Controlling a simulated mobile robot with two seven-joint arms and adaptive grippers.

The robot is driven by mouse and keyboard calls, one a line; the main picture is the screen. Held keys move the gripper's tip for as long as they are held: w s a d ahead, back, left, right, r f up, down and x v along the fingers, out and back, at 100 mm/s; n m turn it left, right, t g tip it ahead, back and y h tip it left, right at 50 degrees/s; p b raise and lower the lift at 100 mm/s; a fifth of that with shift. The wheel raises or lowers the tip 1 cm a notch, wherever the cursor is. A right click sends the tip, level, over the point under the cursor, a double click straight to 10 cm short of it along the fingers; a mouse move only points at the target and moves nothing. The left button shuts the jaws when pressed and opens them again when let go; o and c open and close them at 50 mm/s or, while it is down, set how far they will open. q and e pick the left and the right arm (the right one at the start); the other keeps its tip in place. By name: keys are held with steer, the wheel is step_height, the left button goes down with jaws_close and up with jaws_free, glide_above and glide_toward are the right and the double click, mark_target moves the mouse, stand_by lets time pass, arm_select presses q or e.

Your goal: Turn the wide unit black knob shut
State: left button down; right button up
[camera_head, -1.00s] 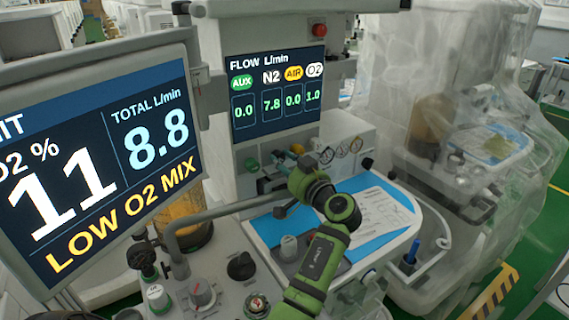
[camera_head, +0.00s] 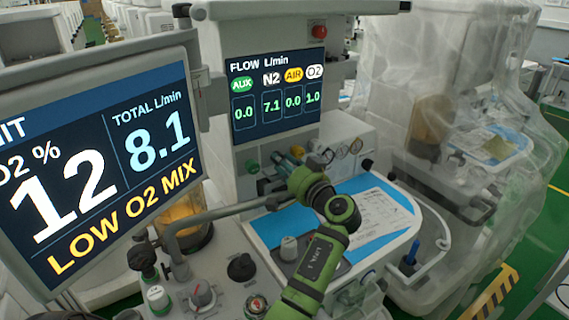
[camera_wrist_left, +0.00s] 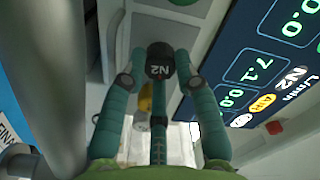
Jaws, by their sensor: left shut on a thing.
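The black knob (camera_wrist_left: 160,58), marked N2, sits on the wide unit's panel in the left wrist view. The flow screen reads AUX 0.0, N2 7.1, AIR 0.0, O2 1.0. My right gripper is not in view.
A large monitor (camera_head: 105,165) at left reads O2 12 %, total 8.1 and LOW O2 MIX. A grey pipe (camera_head: 215,213) runs close below my left gripper. A green knob (camera_head: 252,166) is beside it. Papers (camera_head: 365,215) lie on the worktop. A plastic-covered machine (camera_head: 440,100) stands at right.

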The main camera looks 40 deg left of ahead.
arm_select(q)
steer(key=shift+a+r, duration=0.15)
steer(key=shift+r, duration=0.3)
steer(key=c, duration=1.3)
jaws_free()
steer(key=shift+o, duration=0.5)
steer(key=shift+w+a+f, duration=0.1)
steer(key=shift+f, duration=0.1)
steer(key=shift+d+f, duration=0.15)
steer(key=shift+d, duration=0.05)
steer(key=v, duration=0.7)
steer(key=shift+d, duration=0.15)
